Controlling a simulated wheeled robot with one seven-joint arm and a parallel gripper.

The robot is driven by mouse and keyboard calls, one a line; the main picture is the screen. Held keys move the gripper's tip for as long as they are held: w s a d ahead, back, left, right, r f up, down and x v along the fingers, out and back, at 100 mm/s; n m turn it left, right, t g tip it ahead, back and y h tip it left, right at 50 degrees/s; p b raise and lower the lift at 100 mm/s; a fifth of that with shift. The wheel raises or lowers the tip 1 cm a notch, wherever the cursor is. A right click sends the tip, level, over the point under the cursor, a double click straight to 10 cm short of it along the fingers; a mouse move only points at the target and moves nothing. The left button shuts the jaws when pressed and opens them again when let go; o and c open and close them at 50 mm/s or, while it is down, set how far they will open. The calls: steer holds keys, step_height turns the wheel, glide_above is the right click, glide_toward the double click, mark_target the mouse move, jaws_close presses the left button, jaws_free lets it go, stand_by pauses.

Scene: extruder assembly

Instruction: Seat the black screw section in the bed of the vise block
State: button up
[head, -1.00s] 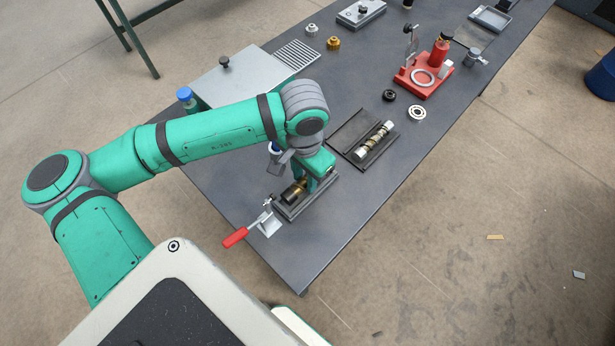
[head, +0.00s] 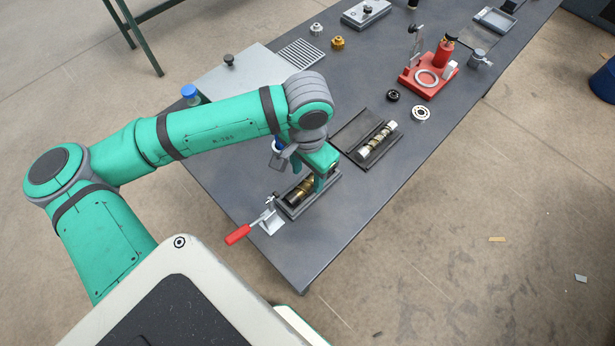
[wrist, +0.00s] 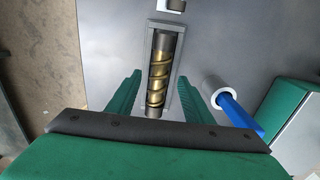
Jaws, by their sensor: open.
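The screw section (head: 301,190), black with brass-coloured spiral flights, lies lengthwise in the bed of the grey vise block (head: 331,189). In the wrist view the screw section (wrist: 160,72) lies along the long recess, inside the rim of the vise block (wrist: 177,70). Its near end lies between my fingers in that view. My gripper (head: 320,180) is over the far end of the block. In the wrist view my gripper (wrist: 162,80) is open and empty, with one finger on each side of the screw section. Whether the screw touches the bed's bottom cannot be told.
A toggle clamp with a red handle (head: 238,235) stands at the block's near end. A blue-and-white cylinder (wrist: 233,108) is close to my right finger. A tray with a shaft (head: 377,146) lies to the right. The bench front is clear.

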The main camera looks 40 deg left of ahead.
mark_target(308, 181)
step_height(308, 181, up, 9)
stand_by(0.3)
